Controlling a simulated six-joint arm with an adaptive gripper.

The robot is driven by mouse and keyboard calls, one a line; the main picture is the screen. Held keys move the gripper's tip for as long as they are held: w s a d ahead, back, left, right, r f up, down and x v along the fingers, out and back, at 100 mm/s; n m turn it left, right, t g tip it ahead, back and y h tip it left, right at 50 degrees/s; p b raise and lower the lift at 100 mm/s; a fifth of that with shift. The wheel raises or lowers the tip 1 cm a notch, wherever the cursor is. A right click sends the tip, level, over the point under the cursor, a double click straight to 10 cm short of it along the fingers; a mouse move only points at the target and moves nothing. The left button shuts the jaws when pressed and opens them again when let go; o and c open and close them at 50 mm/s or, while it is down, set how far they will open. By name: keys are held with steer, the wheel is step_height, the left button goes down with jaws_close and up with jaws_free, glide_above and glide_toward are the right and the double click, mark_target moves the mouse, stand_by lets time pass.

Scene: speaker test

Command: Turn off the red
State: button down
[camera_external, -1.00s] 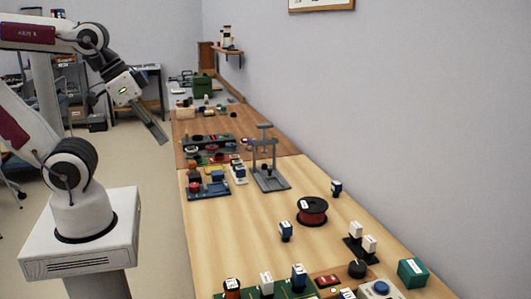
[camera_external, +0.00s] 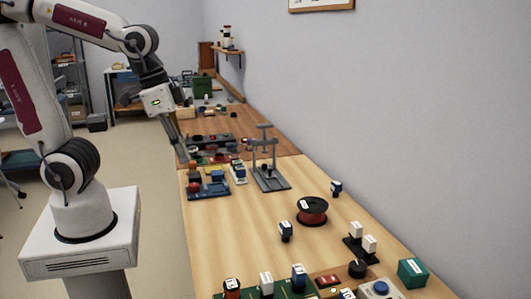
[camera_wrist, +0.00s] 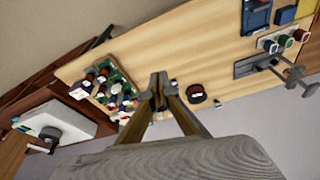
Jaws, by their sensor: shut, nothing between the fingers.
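My gripper (camera_external: 182,152) is at the left edge of the bench, fingers pointing down, shut and empty; the fingers also meet in the middle of the wrist view (camera_wrist: 158,82). Several red things show, and I cannot tell which one the task means. A blue unit with a red part (camera_external: 193,187) is just below the gripper in the picture. A small red switch (camera_external: 328,281) is at the near end. In the wrist view, a white block holds coloured round caps, one of them red (camera_wrist: 301,35). The gripper appears to touch none of these.
A grey stand (camera_external: 270,180) rises right of the gripper. A red-and-black spool (camera_external: 312,211) lies mid-bench. A green board (camera_external: 250,291) with several parts is at the near end. Bare wood lies between the blue unit and the board. A wall runs along the right.

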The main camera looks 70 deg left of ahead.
steer(key=w+d+f+m+g, duration=0.1)
steer(key=w+d+f, duration=0.2)
steer(key=w+d, duration=0.55)
steer(key=n, duration=0.3)
glide_above(325, 281)
steer(key=s, duration=0.2)
step_height(325, 281, down, 6)
steer(key=shift+s+a+t+y, duration=0.1)
steer(key=shift+s+t+y, duration=0.05)
steer(key=shift+t+y, duration=0.15)
steer(key=shift+f, duration=0.15)
steer(key=x, duration=0.8)
steer(key=s+x, duration=0.1)
steer(key=x, duration=0.3)
steer(key=shift+f, duration=0.9)
steer(key=shift+s, duration=0.1)
